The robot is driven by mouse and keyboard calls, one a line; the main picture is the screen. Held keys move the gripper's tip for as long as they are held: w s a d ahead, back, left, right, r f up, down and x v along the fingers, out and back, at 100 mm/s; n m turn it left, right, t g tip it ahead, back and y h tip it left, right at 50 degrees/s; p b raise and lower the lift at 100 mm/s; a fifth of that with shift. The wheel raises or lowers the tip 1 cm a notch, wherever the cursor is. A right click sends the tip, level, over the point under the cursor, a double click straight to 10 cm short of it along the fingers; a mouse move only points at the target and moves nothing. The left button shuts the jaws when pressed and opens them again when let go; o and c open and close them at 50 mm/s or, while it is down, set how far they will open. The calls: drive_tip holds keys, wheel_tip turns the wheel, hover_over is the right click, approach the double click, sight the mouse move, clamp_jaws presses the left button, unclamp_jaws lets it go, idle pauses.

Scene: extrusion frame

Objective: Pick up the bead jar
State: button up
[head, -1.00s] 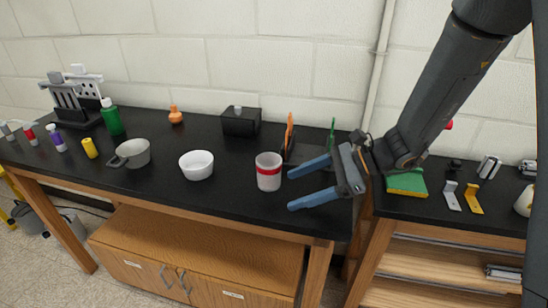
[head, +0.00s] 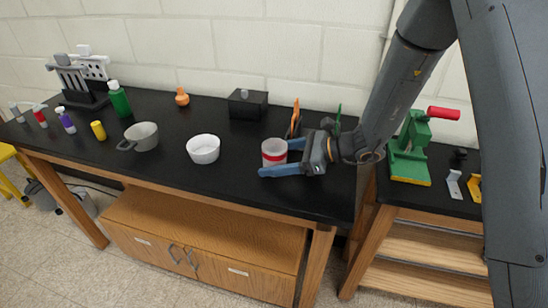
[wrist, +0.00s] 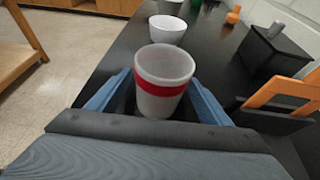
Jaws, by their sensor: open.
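The bead jar looks like a whitish translucent cup with a red band (head: 274,152). It stands upright on the black tabletop near the front edge. My gripper (head: 283,160) is open, one finger on each side of the jar. A dark gap shows between the jar and the fingers in the wrist view, so it does not look clamped. The jar's inside looks empty or pale; its contents cannot be made out.
A white bowl (head: 203,149) and a grey pot (head: 140,137) stand left of the jar. An orange upright piece (head: 295,118) stands just behind it, close to my gripper. A black box (head: 248,104) is at the back. A green press (head: 410,150) stands right.

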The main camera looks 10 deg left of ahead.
drive_tip(key=c, duration=1.2)
drive_tip(key=shift+o, duration=0.2)
drive_tip(key=shift+r, duration=0.1)
